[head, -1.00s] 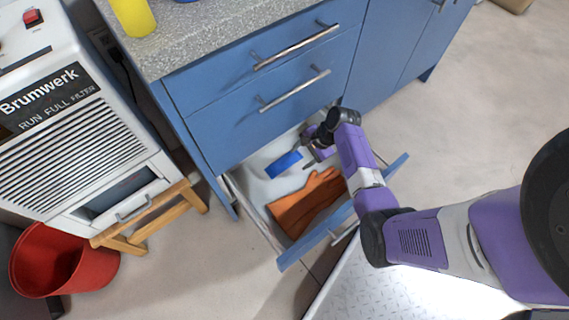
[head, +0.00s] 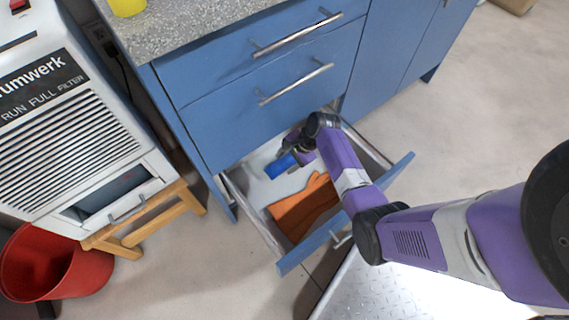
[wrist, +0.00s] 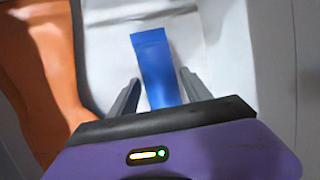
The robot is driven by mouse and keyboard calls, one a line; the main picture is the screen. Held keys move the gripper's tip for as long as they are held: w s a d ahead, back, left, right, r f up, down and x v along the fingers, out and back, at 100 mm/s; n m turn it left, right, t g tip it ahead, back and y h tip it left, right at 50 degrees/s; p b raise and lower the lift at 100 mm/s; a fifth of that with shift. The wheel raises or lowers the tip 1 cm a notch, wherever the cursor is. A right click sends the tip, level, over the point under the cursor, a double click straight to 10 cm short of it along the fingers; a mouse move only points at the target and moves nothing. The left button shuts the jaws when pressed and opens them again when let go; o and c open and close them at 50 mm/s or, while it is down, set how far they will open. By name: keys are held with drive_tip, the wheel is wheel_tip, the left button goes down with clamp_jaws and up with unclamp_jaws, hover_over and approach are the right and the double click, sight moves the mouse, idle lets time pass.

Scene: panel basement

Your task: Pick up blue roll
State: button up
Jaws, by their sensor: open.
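The blue roll (head: 280,166) lies on the white floor of the open bottom drawer (head: 262,232). In the wrist view the blue roll (wrist: 157,66) runs lengthwise between the two fingers, and its near end is hidden behind my gripper. My gripper (head: 288,153) is inside the drawer at the roll's right end. In the wrist view my gripper (wrist: 158,92) is open, with one finger on each side of the roll. A gap shows on both sides of the roll.
An orange glove (head: 301,207) lies in the drawer in front of the roll. The blue cabinet (head: 262,120) with its closed upper drawers rises behind. A white filter machine (head: 75,135) on a wooden stand (head: 150,222) and a red bucket (head: 55,262) stand left.

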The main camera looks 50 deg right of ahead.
clamp_jaws()
drive_tip(key=shift+r, duration=0.1)
